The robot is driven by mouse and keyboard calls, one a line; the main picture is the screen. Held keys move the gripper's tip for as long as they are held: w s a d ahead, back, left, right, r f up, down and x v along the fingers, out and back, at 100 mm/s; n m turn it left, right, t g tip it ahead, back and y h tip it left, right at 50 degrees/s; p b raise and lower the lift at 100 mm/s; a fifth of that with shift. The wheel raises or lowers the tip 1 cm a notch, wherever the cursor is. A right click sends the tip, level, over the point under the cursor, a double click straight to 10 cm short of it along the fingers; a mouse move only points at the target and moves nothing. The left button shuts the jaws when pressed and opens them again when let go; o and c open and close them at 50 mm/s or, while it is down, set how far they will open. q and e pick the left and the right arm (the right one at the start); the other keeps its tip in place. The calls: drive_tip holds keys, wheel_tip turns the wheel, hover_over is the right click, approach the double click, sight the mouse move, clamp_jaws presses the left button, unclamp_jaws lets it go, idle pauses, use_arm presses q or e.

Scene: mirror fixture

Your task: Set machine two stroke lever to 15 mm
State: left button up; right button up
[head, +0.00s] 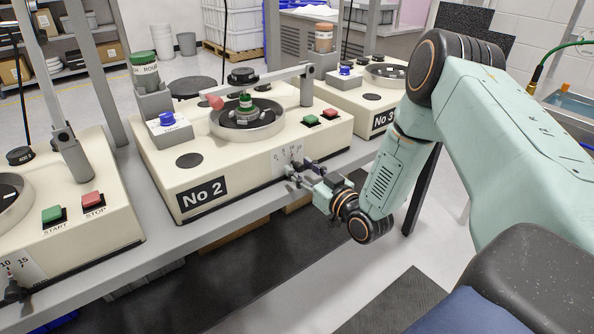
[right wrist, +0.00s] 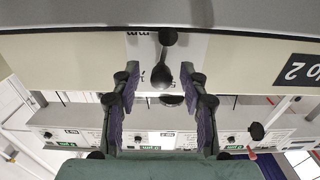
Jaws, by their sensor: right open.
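Machine two (head: 240,165), a cream unit labelled No 2, stands on the grey bench in the middle of the head view. Its stroke scale (head: 288,156) is a white plate with numbers on the front face. In the right wrist view the stroke lever (right wrist: 162,75) is a dark lever with a round knob, in front of the white plate. My right gripper (head: 306,174) is at the front of this plate. In the right wrist view its open fingers (right wrist: 161,88) stand on either side of the lever knob, with visible gaps. The exact scale reading is hidden. My left gripper is not in view.
Another machine (head: 60,205) with green START and red STOP buttons stands at left, and machine No 3 (head: 365,100) at right. Machine two's turntable (head: 248,120), bottles and buttons sit above the lever.

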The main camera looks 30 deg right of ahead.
drive_tip(key=shift+w+a, duration=0.1)
drive_tip(key=shift+w, duration=0.6)
clamp_jaws()
